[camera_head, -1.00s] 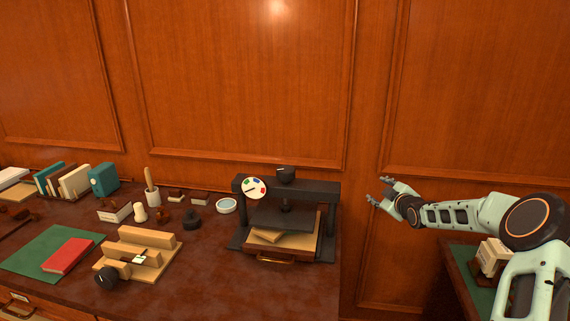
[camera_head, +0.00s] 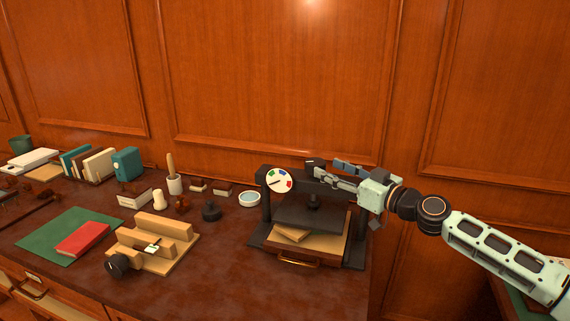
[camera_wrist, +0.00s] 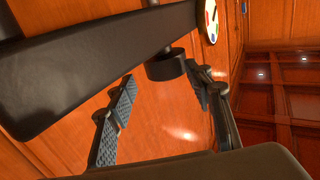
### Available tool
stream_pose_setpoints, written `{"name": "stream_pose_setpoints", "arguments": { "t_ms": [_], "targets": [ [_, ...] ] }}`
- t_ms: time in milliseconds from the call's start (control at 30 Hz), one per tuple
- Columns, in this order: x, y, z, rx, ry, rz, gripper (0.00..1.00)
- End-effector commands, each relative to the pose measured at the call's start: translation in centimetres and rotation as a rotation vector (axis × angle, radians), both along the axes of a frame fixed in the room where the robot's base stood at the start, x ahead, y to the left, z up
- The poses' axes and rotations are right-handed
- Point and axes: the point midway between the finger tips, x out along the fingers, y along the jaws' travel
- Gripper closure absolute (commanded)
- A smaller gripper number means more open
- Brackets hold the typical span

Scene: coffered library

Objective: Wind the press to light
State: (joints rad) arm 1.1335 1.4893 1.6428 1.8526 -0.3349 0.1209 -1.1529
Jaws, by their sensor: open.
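The press (camera_head: 357,225) stands at the right end of the bench, a black frame with a dark plate (camera_head: 300,216) on a screw. Its round dial (camera_head: 279,181) has green, blue and red patches and a dark needle toward the lower left; the dial also shows in the wrist view (camera_wrist: 211,20). The black knob (camera_head: 311,162) sits on top of the crossbar. In the wrist view the knob (camera_wrist: 166,66) lies between and just beyond my fingertips. My gripper (camera_head: 326,169) is open at the right of the knob, with no clear contact visible.
A tan block (camera_head: 292,234) lies under the plate on a tray with a brass handle (camera_head: 297,262). A wooden jig (camera_head: 165,240), a red book (camera_head: 82,239) on a green mat (camera_head: 42,239) and small tools stand left. The panelled wall is close behind.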

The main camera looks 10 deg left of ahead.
Motion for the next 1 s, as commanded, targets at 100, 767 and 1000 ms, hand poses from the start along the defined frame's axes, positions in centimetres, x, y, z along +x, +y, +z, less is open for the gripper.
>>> {"name": "stream_pose_setpoints", "arguments": {
  "t_ms": [100,767,1000],
  "targets": [
    [-0.4,0.6,0.1,0.017,0.01,0.018,0.53],
    [5.8,7.8,0.2,0.016,0.011,0.019,0.53],
    [6.6,8.6,0.1,0.016,0.01,0.018,0.53]
  ]
}}
